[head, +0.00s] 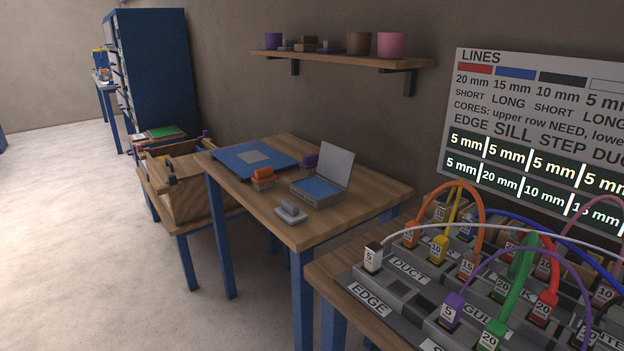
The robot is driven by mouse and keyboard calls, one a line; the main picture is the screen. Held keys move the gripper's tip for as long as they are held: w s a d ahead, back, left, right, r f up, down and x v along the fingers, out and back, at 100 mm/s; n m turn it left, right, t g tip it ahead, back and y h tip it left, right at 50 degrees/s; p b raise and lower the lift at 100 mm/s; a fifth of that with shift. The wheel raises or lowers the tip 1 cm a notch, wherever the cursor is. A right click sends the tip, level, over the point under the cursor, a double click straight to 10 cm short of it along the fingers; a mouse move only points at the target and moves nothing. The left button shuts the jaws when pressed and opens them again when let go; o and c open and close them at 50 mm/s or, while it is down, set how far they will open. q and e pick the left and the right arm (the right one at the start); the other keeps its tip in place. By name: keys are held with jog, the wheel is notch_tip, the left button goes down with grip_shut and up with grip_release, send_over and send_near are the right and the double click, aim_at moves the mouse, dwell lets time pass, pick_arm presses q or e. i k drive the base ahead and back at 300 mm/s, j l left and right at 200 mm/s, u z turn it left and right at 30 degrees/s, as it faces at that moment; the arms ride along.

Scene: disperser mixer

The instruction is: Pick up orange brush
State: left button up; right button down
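A small orange block-shaped object (263,175), which looks like the orange brush, sits on the wooden table in the middle of the head view. It has a greyish band around its middle and lies just in front of the blue mat (236,160). It stands apart from the open box with a blue inside (318,190) to its right. Neither of my grippers shows in this view.
A panel with labelled plugs and cables (398,285) fills the right foreground. A wooden crate (190,200) stands left. Floor at left is clear.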

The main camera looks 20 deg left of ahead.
aim_at(264, 178)
jog(key=j+z, duration=0.15)
jog(key=z, duration=0.25)
jog(key=i+j+z, duration=0.1)
jog(key=z, duration=0.25)
jog(key=j+z, duration=0.7)
jog(key=k+j+z, duration=0.15)
jog(key=j+z, duration=0.15)
jog(key=j, duration=0.15)
jog(key=k+j+z, duration=0.1)
jog(key=j, duration=0.2)
jog(key=k+j+z, duration=0.15)
jog(key=j, duration=0.15)
jog(key=j+z, duration=0.1)
jog(key=j, duration=0.2)
jog(key=k+j+z, duration=0.1)
jog(key=j, duration=0.35)
jog(key=k+j, duration=0.35)
jog(key=j+z, duration=0.05)
